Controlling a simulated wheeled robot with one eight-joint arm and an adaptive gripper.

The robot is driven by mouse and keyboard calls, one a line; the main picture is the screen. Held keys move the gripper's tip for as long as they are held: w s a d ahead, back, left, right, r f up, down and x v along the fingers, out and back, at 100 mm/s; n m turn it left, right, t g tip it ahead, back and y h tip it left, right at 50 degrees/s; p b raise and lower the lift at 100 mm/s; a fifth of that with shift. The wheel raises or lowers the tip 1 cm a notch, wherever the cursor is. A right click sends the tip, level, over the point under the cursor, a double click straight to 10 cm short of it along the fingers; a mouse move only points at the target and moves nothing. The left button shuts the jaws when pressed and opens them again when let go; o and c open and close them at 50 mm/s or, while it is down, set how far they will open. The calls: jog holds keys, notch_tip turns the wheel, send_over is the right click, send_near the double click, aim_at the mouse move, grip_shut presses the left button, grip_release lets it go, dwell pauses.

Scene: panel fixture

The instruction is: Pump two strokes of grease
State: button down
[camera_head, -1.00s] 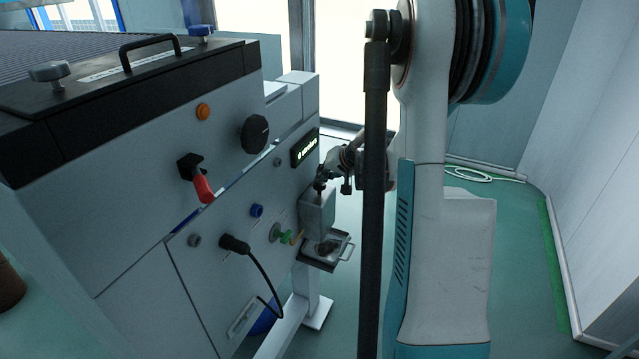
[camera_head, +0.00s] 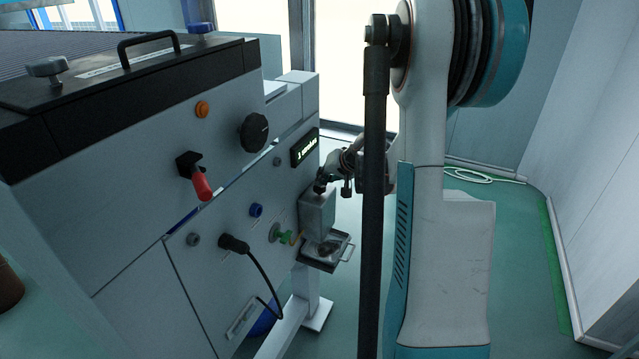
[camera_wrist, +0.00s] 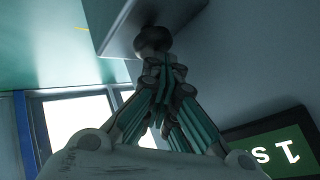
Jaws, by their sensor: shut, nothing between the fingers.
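The grease pump is a grey box (camera_head: 318,218) on the right end of the panel front. A dark round knob (camera_head: 319,188) sits on its top. My gripper (camera_head: 325,177) is shut and empty, with its fingertips at the knob from above. In the wrist view, the closed fingertips (camera_wrist: 160,68) meet the knob (camera_wrist: 153,40), which sits close against the box (camera_wrist: 118,18). A small display (camera_head: 305,148) is on the panel above the pump. In the wrist view, the display (camera_wrist: 278,150) shows upside down, with a "1" and an "S" readable.
A metal tray (camera_head: 340,246) with a handle is below the pump. A green-handled valve (camera_head: 283,236), a black plug with cable (camera_head: 235,244), a red-handled lever (camera_head: 201,187) and a black dial (camera_head: 255,132) are on the panel. Open floor lies to the right.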

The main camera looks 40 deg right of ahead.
aim_at(305, 147)
jog(key=shift+f, duration=0.15)
dwell(0.4)
jog(key=shift+r+p, duration=1.05)
jog(key=shift+r, duration=0.65)
jog(key=shift+r+p, duration=1.65)
jog(key=shift+r, duration=0.8)
